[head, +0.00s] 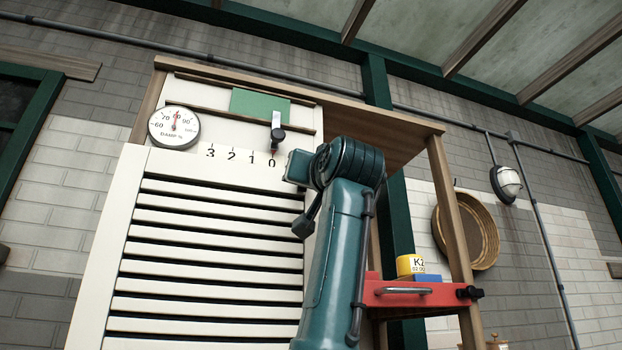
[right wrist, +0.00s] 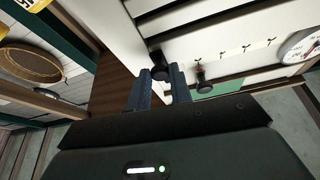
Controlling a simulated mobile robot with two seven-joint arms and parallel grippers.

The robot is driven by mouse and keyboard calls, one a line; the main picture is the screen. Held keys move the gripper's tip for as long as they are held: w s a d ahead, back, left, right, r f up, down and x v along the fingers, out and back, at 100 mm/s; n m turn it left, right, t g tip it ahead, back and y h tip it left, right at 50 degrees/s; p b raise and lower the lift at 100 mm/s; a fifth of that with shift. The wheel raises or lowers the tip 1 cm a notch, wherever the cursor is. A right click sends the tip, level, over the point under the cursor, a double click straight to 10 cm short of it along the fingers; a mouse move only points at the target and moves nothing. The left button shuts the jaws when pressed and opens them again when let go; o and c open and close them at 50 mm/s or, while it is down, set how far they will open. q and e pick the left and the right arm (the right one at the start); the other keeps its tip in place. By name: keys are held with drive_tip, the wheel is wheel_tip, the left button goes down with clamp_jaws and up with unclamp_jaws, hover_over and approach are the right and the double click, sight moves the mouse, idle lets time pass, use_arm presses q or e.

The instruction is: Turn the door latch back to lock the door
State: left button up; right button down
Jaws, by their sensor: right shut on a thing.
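The white louvred door (head: 205,235) fills the left middle of the head view. The door latch (right wrist: 158,60), a small black knob at the door's edge, shows in the right wrist view. My right gripper (right wrist: 161,75) is shut on this latch, one blue finger on each side of it. In the head view my teal right arm stands in front of the door's right edge and hides the latch and the fingers. My left gripper is not in view.
Above the slats are a scale marked 3 2 1 0 with a black slider knob (head: 278,134), a green plate (head: 260,105) and a round damp gauge (head: 174,126). To the right are a red tray (head: 415,297) holding a yellow block (head: 410,265), a hanging round sieve (head: 482,230) and a wall lamp (head: 507,182).

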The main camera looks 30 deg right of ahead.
drive_tip(key=c, duration=1.3)
unclamp_jaws()
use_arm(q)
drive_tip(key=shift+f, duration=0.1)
use_arm(e)
drive_tip(key=shift+s, duration=0.1)
use_arm(q)
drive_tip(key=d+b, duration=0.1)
drive_tip(key=b, duration=0.2)
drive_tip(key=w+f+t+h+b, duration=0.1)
drive_tip(key=b, duration=0.2)
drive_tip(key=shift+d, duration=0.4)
use_arm(e)
drive_tip(key=v, duration=1.3)
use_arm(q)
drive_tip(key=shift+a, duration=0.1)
